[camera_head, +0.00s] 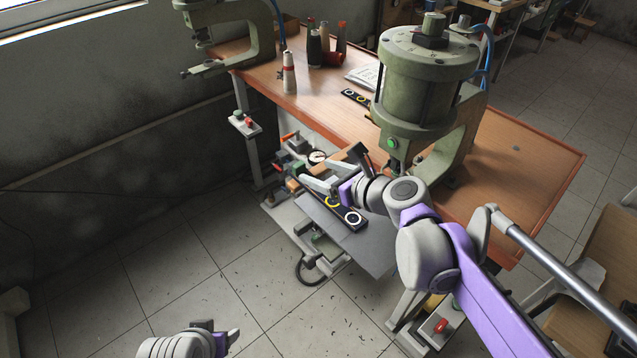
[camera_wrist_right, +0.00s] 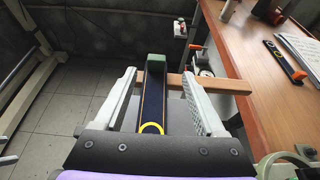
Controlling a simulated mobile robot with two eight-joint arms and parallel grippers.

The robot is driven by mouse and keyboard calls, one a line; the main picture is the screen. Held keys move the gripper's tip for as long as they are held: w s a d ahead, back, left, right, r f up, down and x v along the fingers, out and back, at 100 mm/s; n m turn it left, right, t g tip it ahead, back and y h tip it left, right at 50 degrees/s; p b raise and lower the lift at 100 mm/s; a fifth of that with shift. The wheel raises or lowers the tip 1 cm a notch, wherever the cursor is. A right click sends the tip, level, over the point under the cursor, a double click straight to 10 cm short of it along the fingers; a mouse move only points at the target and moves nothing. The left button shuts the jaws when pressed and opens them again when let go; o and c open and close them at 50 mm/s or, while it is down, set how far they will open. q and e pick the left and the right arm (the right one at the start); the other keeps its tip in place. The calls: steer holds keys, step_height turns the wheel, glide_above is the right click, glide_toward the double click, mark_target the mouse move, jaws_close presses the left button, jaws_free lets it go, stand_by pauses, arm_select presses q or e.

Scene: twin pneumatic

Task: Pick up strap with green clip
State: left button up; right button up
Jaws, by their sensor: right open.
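The dark strap (camera_wrist_right: 153,103) lies lengthwise between the fingers of my right gripper in the right wrist view. Its green clip (camera_wrist_right: 156,63) is at the far end, and a yellow ring (camera_wrist_right: 151,128) is at the near end. My right gripper (camera_wrist_right: 160,82) is open, with one finger on each side of the strap; I cannot tell whether either touches it. In the head view, my right gripper (camera_head: 317,181) is over the strap (camera_head: 343,211), hiding part of it. My left gripper (camera_head: 222,341) is low at the bottom edge, its jaws unclear.
A green press (camera_head: 425,85) stands on the wooden table (camera_head: 520,165), close to my right arm. Another dark strap (camera_head: 355,97) lies on the table near thread cones (camera_head: 289,75). A wooden bar (camera_wrist_right: 235,87) crosses behind the strap.

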mark_target(301, 167)
steer(key=x, duration=0.8)
steer(key=shift+a, duration=0.25)
steer(key=shift+s, duration=0.1)
jaws_close()
